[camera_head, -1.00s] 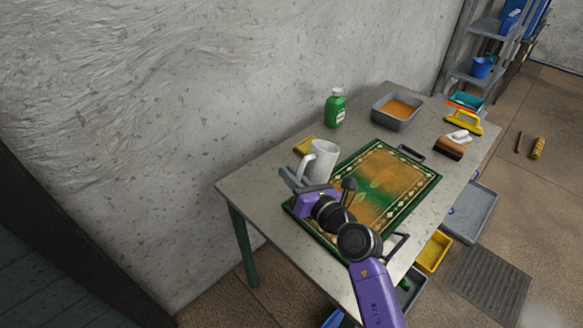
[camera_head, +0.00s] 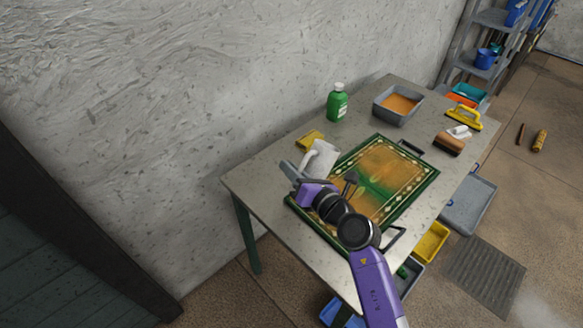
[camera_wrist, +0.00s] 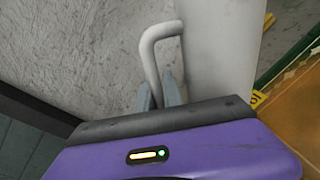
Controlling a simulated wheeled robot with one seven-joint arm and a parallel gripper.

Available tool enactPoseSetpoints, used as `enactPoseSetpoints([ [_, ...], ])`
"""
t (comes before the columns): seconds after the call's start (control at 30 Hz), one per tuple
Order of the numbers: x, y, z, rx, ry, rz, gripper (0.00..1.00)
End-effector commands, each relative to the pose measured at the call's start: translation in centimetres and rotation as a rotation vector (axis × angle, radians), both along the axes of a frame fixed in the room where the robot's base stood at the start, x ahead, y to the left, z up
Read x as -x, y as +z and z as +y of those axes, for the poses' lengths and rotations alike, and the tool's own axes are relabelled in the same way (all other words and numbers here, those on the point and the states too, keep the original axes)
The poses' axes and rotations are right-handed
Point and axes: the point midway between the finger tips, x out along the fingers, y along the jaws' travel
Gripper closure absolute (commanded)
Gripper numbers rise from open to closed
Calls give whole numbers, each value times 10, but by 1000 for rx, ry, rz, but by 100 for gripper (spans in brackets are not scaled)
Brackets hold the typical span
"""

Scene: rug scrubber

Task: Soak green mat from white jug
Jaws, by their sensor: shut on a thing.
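My gripper (camera_head: 299,170) is shut on the jug's handle. In the wrist view the fingers (camera_wrist: 160,93) close around the handle beside the jug's white body (camera_wrist: 218,45). The green mat (camera_head: 395,178) lies flat on the table, with a patterned green border and a brownish-orange, stained middle. A green patch shows at its centre. My wrist covers its near-left corner. The jug's mouth and any stream are hard to make out.
On the grey table (camera_head: 262,180) stand a green bottle (camera_head: 337,103), a yellow sponge (camera_head: 311,140) and a grey basin of orange-brown liquid (camera_head: 398,104) at the back. A brown brush (camera_head: 449,144) and a yellow-handled tool (camera_head: 464,118) lie at the right.

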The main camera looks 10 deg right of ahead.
Motion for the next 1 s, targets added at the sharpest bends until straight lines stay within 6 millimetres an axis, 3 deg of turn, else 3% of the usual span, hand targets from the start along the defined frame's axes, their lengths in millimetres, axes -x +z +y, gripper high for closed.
enactPoseSetpoints([
  [1.0, 0, 6, 0, -133, -1, 94, 100],
])
